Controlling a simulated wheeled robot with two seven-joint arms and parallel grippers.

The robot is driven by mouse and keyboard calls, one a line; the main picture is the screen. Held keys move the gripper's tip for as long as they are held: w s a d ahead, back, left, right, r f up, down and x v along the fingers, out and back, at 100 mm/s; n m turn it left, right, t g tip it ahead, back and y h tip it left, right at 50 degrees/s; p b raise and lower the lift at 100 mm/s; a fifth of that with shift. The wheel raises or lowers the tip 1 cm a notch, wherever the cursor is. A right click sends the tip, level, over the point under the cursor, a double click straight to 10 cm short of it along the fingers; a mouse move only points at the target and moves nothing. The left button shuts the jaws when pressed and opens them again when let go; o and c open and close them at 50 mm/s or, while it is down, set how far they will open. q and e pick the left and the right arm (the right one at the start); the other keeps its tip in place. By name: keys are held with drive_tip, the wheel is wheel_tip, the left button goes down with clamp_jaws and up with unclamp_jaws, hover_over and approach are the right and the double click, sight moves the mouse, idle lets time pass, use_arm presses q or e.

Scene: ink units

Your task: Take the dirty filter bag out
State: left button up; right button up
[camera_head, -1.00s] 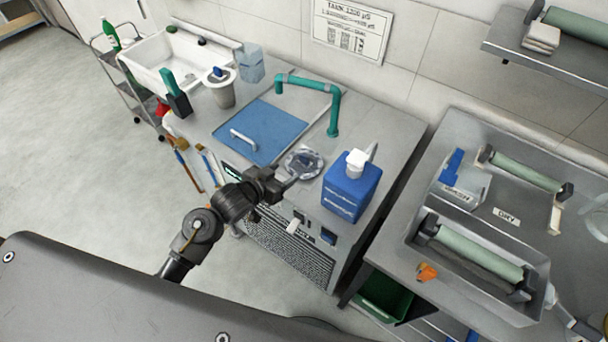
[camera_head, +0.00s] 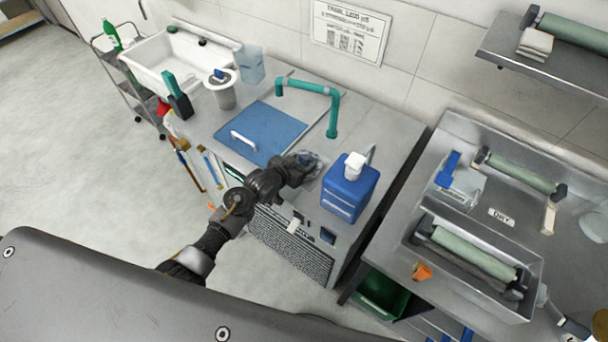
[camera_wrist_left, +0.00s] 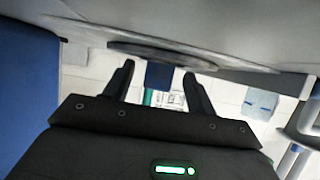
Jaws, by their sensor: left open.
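No filter bag can be made out. A round grey lid (camera_head: 316,168) with a blue knob lies on the metal counter, left of the blue jug; my gripper partly covers it. In the left wrist view, which is upside down, the lid's rim (camera_wrist_left: 190,56) crosses the top, and the blue knob (camera_wrist_left: 160,75) shows between the fingers. My left gripper (camera_head: 303,165) is open at the lid, its fingers (camera_wrist_left: 160,78) on either side of the knob; contact cannot be told. My right gripper is not in view.
A blue jug (camera_head: 349,188) stands close right of the lid. A blue panel with a handle (camera_head: 268,132) and a teal pipe (camera_head: 308,86) lie behind. A white-rimmed cup (camera_head: 223,95) and a clear beaker (camera_head: 250,67) stand farther back left.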

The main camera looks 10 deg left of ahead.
use_arm(q)
drive_tip(key=shift+w+f, duration=0.1)
drive_tip(key=shift+w, duration=0.05)
drive_tip(key=shift+c, duration=0.3)
clamp_jaws()
